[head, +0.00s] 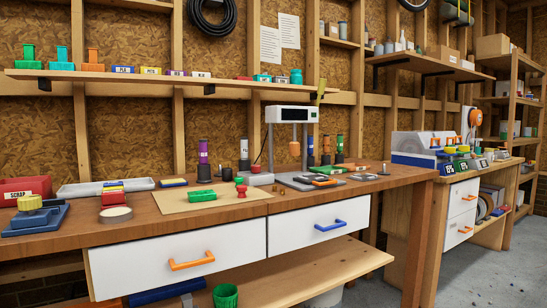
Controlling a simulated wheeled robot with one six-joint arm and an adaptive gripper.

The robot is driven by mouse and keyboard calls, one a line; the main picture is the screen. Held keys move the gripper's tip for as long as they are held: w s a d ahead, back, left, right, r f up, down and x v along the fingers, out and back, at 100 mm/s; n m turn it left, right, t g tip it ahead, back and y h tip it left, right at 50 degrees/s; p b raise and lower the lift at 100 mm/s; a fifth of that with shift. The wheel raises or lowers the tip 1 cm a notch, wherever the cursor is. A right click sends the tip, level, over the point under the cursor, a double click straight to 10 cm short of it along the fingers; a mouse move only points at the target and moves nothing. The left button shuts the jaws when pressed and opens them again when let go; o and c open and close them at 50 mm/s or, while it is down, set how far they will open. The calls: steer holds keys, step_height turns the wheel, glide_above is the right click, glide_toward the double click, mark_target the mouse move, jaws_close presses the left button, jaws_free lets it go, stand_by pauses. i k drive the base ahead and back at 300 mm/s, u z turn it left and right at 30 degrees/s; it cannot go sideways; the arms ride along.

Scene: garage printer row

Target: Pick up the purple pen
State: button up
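An upright purple cylinder (203,151) with a dark lower part stands at the back of the wooden workbench (140,208), left of centre. It is the only clearly purple upright piece on the bench; it is too small to tell for sure that it is the pen. My gripper is not in view.
A tan board (182,208) with a green block (202,195) and a small red piece (241,190) lies in front of it. A white-topped printer (291,114) stands to the right. A shelf (130,77) runs above. Two drawers (140,268) (300,232) are shut.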

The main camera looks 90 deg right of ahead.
mark_target(203, 145)
steer(key=z, duration=2)
